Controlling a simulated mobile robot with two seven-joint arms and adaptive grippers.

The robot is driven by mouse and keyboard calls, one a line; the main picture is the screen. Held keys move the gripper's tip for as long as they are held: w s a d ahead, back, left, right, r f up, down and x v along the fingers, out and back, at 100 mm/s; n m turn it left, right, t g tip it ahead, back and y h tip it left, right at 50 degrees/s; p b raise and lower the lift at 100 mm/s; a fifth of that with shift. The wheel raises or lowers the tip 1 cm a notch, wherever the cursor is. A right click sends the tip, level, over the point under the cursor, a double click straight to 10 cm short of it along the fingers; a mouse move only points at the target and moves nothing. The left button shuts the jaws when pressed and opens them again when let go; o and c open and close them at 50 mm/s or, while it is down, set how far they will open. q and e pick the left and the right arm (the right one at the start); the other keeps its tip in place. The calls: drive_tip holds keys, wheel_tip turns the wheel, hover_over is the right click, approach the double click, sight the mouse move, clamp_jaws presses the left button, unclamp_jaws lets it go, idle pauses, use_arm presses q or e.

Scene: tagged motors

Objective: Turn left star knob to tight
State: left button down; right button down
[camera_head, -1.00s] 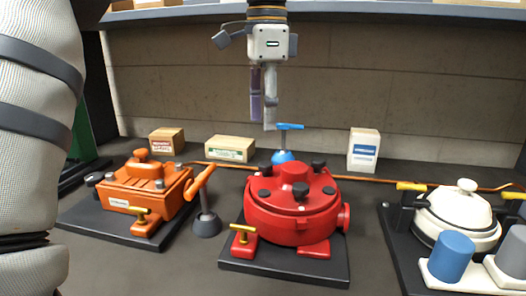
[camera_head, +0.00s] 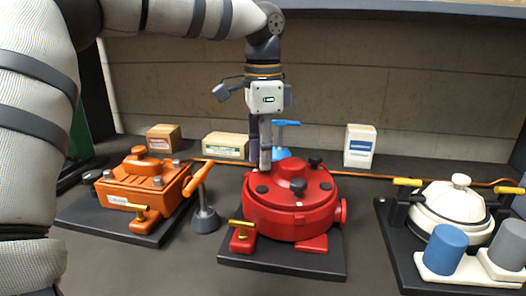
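The red motor (camera_head: 290,218) stands on a dark base plate in the middle of the table. Its round lid carries a red centre hub and several black knobs: one at the front (camera_head: 298,186), one at the back right (camera_head: 316,161). My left gripper (camera_head: 260,166) points straight down, its fingertips at the lid's back-left edge. The fingers cover the spot of the left knob there, so I cannot see that knob or tell whether they touch it. The finger gap is not clear from this angle. My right gripper is not in view.
An orange motor (camera_head: 142,184) stands at the left and a white-lidded pot-like unit (camera_head: 453,208) at the right. A blue T-handled stand (camera_head: 281,153) is just behind the red motor. Small boxes (camera_head: 225,146) line the back. Blue (camera_head: 445,248) and grey (camera_head: 508,245) cylinders sit front right.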

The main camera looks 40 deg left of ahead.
use_arm(q)
drive_tip(key=m, duration=0.4)
drive_tip(key=shift+m, duration=0.4)
drive_tip(key=c, duration=1.4)
unclamp_jaws()
drive_tip(key=shift+o, duration=0.2)
wheel_tip(320, 180, up, 12)
drive_tip(key=shift+s+d, duration=0.1)
